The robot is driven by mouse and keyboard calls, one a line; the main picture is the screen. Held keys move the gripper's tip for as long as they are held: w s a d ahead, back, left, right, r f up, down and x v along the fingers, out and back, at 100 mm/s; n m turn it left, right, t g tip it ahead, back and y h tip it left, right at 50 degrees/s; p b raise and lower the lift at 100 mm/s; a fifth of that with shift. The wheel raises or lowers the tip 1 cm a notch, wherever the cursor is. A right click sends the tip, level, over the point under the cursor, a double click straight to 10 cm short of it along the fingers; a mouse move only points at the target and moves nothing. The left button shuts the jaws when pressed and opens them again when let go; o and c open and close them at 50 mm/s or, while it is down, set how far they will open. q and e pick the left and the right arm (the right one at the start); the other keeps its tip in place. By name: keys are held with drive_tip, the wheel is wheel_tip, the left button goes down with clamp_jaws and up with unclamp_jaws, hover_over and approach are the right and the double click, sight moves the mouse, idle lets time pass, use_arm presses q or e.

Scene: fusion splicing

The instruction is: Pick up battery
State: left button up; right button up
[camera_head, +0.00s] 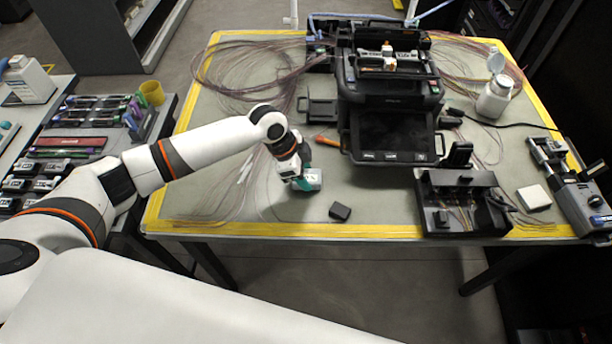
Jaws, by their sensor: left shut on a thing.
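My left gripper (303,172) has teal fingertips and is shut on a small white block with dark marks on its top, which looks like the battery (314,177). The gripper and block are over the grey mat, left of centre and near the front. I cannot tell whether the block touches the mat. The fingers hide part of it. My right gripper is not in view.
A small dark block (340,211) lies just right of the held block. A black splicing machine (390,90) stands behind, with a black tray (462,203) at front right. The front-left mat is mostly clear.

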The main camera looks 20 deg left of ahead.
use_arm(q)
wheel_tip(320, 180, up, 10)
drive_tip(key=shift+b, duration=0.35)
drive_tip(key=shift+r, duration=0.1)
idle(0.3)
